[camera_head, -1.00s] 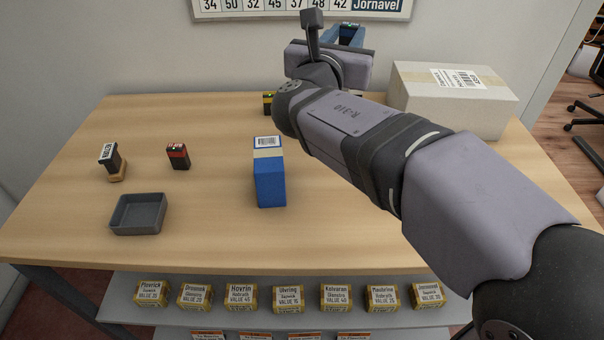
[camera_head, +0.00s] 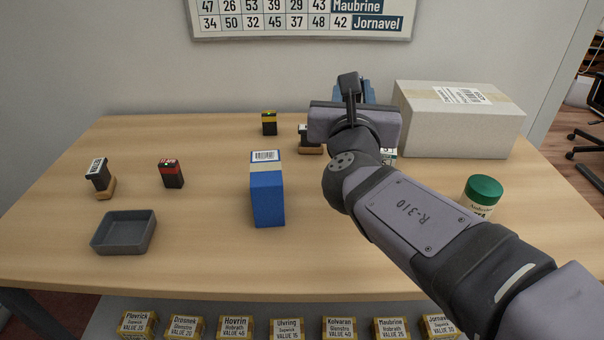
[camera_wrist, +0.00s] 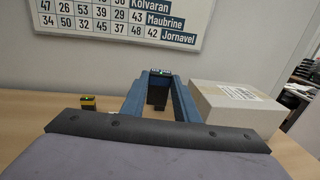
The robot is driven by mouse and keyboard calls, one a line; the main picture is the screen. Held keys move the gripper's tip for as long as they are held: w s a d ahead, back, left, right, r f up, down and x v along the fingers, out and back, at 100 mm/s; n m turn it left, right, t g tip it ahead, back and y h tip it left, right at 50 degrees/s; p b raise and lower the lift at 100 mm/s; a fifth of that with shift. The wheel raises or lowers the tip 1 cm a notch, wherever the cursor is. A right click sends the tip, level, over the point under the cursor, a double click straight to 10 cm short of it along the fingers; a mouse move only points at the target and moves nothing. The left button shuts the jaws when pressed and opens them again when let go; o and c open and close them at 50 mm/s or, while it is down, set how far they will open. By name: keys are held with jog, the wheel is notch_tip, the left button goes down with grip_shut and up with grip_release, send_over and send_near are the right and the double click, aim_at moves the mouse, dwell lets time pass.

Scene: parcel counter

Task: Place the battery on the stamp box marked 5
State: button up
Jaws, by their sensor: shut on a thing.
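My gripper (camera_wrist: 160,82) has blue fingers and is shut on a small dark battery (camera_wrist: 160,74) with a green light on top. It is held out beyond the counter's middle, left of the large carton; its height above the counter is unclear. In the head view my arm hides the battery. Stamp boxes stand in a row on the shelf below the front edge, including Plovrick (camera_head: 137,324), Uhring (camera_head: 287,328) and Maubrine (camera_head: 391,328). Their values are small, and I cannot make out a box marked 5.
A black-red battery (camera_head: 171,174), a yellow-banded one (camera_head: 269,123), a hand stamp (camera_head: 100,178), a grey tray (camera_head: 124,232) and a tall blue box (camera_head: 267,190) stand on the counter. A carton (camera_head: 458,122) and green-lidded jar (camera_head: 482,195) are right.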

jog(key=shift+s+a+f+n+y+b, duration=0.1)
jog(key=shift+a+f+n+y+b, duration=0.3)
jog(key=shift+f, duration=1.85)
jog(key=shift+w+a+f+n+y+b, duration=0.1)
jog(key=shift+a+f+y+b, duration=0.4)
jog(key=shift+f, duration=1.75)
jog(key=shift+s+a+f+n+y+b, duration=0.15)
jog(key=shift+a+f+b, duration=0.45)
jog(key=shift+f, duration=1.65)
jog(key=shift+f, duration=0.2)
jog(key=o, duration=1.1)
jog(key=shift+r, duration=0.1)
jog(key=shift+r, duration=0.15)
jog(key=s, duration=0.2)
jog(key=shift+s, duration=0.3)
jog(key=shift+s+r+p, duration=0.15)
jog(key=shift+r+p, duration=2.9)
jog(key=shift+r, duration=0.4)
